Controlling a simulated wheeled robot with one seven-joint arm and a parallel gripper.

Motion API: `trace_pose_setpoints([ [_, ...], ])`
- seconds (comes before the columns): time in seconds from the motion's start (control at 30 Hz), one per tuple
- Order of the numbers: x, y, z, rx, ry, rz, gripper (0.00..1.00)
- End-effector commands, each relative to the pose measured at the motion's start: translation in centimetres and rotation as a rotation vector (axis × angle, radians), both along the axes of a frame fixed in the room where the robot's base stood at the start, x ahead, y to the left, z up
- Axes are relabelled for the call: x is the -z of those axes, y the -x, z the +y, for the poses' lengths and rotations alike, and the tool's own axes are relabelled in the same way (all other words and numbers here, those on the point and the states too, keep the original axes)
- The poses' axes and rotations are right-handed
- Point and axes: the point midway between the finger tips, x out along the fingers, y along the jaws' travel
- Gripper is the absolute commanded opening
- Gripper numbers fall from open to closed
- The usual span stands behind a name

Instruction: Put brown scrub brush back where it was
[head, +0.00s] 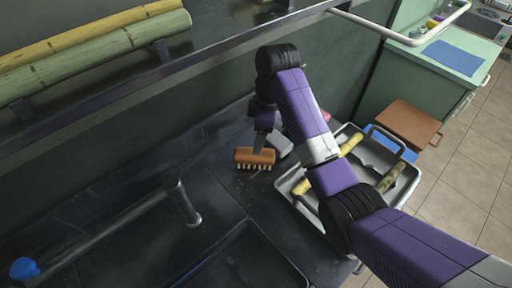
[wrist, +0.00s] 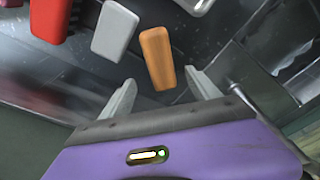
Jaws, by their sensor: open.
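The brown scrub brush (head: 255,157) lies bristles down on the dark counter in the head view, left of the grey tray. In the wrist view the brush (wrist: 157,58) shows as an orange-brown block. Its near end is between the fingertips of my gripper (wrist: 162,88). There are gaps on both sides, so the fingers do not touch it in this view. In the head view my gripper (head: 262,148) is right above and behind the brush, partly hidden by my own wrist. The gripper is open and empty.
A light grey block (wrist: 114,31) and a red object (wrist: 50,20) lie close to the left of the brush in the wrist view. A grey tray (head: 290,182) with cane pieces stands to the right. A faucet (head: 182,203) rises at the left. A shelf (head: 150,83) overhangs behind.

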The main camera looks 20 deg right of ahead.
Motion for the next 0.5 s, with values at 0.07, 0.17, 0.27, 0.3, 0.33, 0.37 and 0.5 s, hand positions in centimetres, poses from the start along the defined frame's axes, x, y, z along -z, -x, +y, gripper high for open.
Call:
trace_pose_setpoints([
  [0.07,-1.6,0.0,-0.3,0.001,0.000,-0.004,0.71],
  [0.17,-3.2,0.2,-0.4,0.001,0.002,0.001,0.71],
  [0.27,-3.7,0.2,-0.5,0.001,-0.001,0.001,0.71],
  [0.3,-3.9,0.3,-0.5,0.001,-0.001,0.001,0.71],
  [0.33,-3.9,0.3,-0.5,0.000,0.000,0.001,0.71],
  [0.37,-4.0,0.3,-0.5,0.000,0.000,0.001,0.71],
  [0.5,-4.0,0.3,-0.5,0.000,0.000,0.001,0.71],
])
